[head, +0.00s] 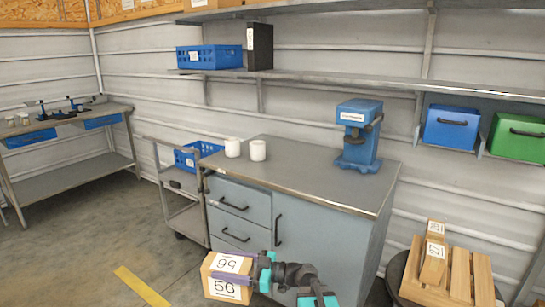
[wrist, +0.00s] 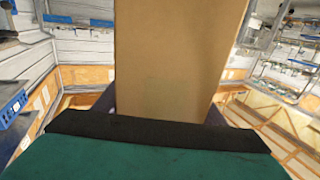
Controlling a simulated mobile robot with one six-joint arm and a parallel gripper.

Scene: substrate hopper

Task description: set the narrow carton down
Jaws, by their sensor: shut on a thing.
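In the wrist view the carton (wrist: 180,60) rises as a plain brown face above the dark pad and teal part of my gripper (wrist: 165,125). My gripper is shut on it. I take this as the narrow carton. The carton's underside and the far finger's contact are hidden.
The grey cabinet worktop (head: 305,180) carries two white cups (head: 258,150) and a blue press (head: 359,135); its middle is clear. A trolley (head: 185,215) holds a blue crate (head: 190,158). At right, small cartons (head: 432,262) lie on a slatted wooden crate (head: 481,280).

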